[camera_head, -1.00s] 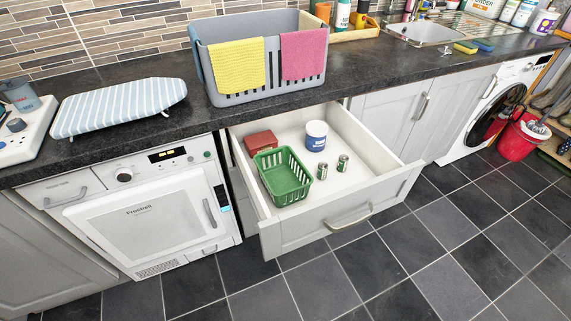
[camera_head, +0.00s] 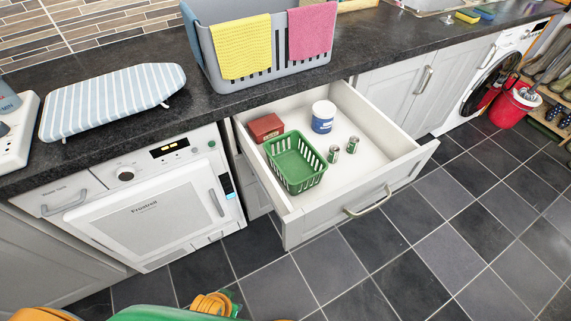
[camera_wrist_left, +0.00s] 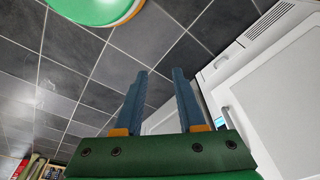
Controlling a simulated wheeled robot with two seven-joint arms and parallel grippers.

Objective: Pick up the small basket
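The small basket (camera_head: 294,162) is green with slatted sides. It stands upright and looks empty, in the left part of the open white drawer (camera_head: 344,112). My left gripper (camera_wrist_left: 160,100) shows in the left wrist view with its two blue fingers apart and nothing between them. In that view it is over the floor near the white dryer front, and the basket is not in sight. In the head view only green and orange parts of my own body show at the bottom edge. My right gripper is in neither view.
In the drawer are a red-brown box (camera_head: 265,128) behind the basket, a blue-and-white tub (camera_head: 323,117), and two small cans (camera_head: 343,148) to its right. The worktop (camera_head: 150,128) holds a grey laundry basket (camera_head: 265,50) above the drawer. The tiled floor in front is clear.

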